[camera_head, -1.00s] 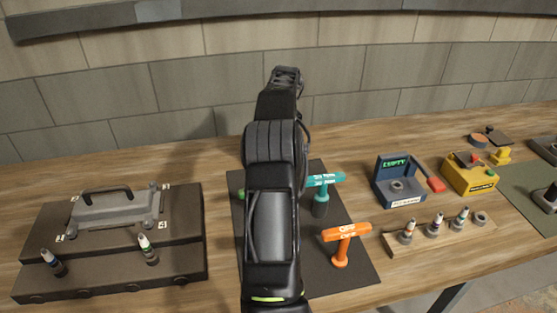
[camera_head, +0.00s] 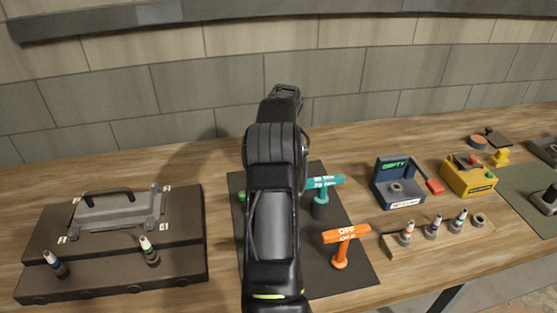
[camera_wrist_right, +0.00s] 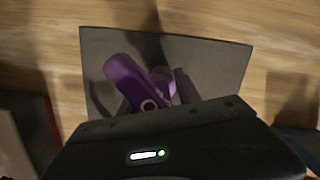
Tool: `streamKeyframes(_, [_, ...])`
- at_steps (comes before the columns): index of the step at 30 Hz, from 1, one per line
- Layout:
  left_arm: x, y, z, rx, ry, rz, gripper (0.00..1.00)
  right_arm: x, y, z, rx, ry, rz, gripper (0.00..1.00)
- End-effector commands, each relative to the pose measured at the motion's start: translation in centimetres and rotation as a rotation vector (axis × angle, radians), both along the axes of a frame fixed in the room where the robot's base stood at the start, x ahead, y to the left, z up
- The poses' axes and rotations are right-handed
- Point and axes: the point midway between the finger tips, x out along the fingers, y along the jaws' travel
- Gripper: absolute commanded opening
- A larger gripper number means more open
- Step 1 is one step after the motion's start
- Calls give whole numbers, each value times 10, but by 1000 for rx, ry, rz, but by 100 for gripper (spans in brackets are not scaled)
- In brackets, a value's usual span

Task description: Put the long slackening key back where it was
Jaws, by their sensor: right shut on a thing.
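A purple key (camera_wrist_right: 124,76) shows in the right wrist view, between the fingers of my right gripper (camera_wrist_right: 153,92), which is shut on it. A dark mat (camera_wrist_right: 215,60) lies below it. In the head view my right arm covers the middle of the mat (camera_head: 345,285) and hides the gripper's fingers and the purple key. A teal T-handled key (camera_head: 322,183) and an orange T-handled key (camera_head: 345,236) stand upright on the mat, right of my arm. A small green part (camera_head: 241,196) shows left of my arm. My left gripper is not in view.
A dark stepped block (camera_head: 110,280) with a handled plate (camera_head: 110,212) stands at left. A blue box (camera_head: 400,183), a yellow box (camera_head: 468,176) and a wooden rack (camera_head: 445,238) with several plugs stand at right. Bare wood (camera_head: 215,170) lies behind the mat.

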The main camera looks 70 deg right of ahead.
Motion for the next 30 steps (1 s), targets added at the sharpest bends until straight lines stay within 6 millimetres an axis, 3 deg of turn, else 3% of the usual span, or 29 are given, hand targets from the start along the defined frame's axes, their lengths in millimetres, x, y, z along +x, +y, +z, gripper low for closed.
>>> streamKeyframes(3, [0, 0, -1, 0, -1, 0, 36, 0, -1, -2, -3, 0, 0, 0])
streamKeyframes(4, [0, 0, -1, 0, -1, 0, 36, 0, 0, -3, 0, 0, 0, 41])
streamKeyframes(11, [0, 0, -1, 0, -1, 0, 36, 0, 0, -3, 0, 0, 0, 60])
streamKeyframes(23, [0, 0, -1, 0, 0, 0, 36, 0, 0, 3, -2, -1, 0, 62])
streamKeyframes(30, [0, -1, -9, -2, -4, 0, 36, -4, 3, 37, -5, -3, 1, 62])
